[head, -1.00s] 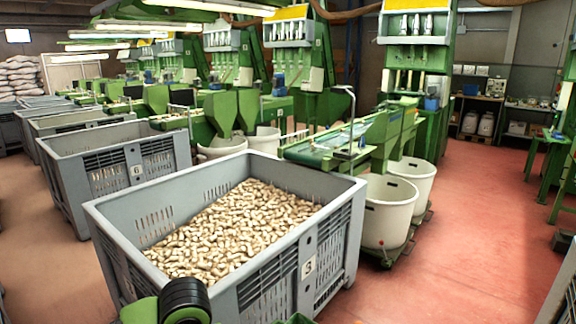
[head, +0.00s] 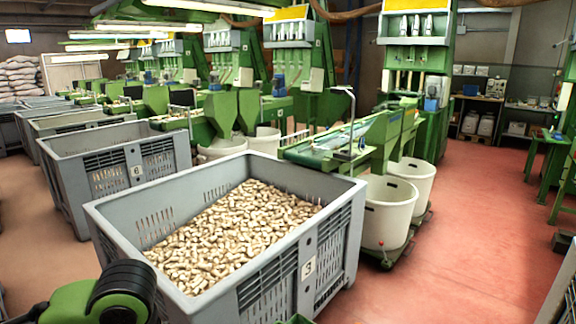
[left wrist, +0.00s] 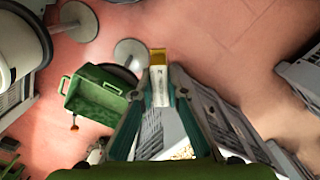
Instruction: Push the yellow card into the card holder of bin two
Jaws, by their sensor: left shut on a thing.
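In the left wrist view, my left gripper (left wrist: 160,84) has its teal fingers closed on a card (left wrist: 158,57). The card is yellow at its far end and white with small dark marks nearer the fingers. Floor shows behind the yellow end. A grey bin (left wrist: 152,135) lies beyond the fingers, partly hidden by them, and I see no card holder clearly on it. The head view shows a grey bin marked 3 (head: 335,242) full of corks and another marked 6 (head: 60,190). I cannot make out a bin marked 2. My right gripper is in neither view.
A green box with handles (left wrist: 97,98) is left of the gripper in the wrist view. More grey crates (left wrist: 300,78) are at the right. In the head view, white tubs (head: 388,218) and green machines stand behind bin 3. The red floor at right is open.

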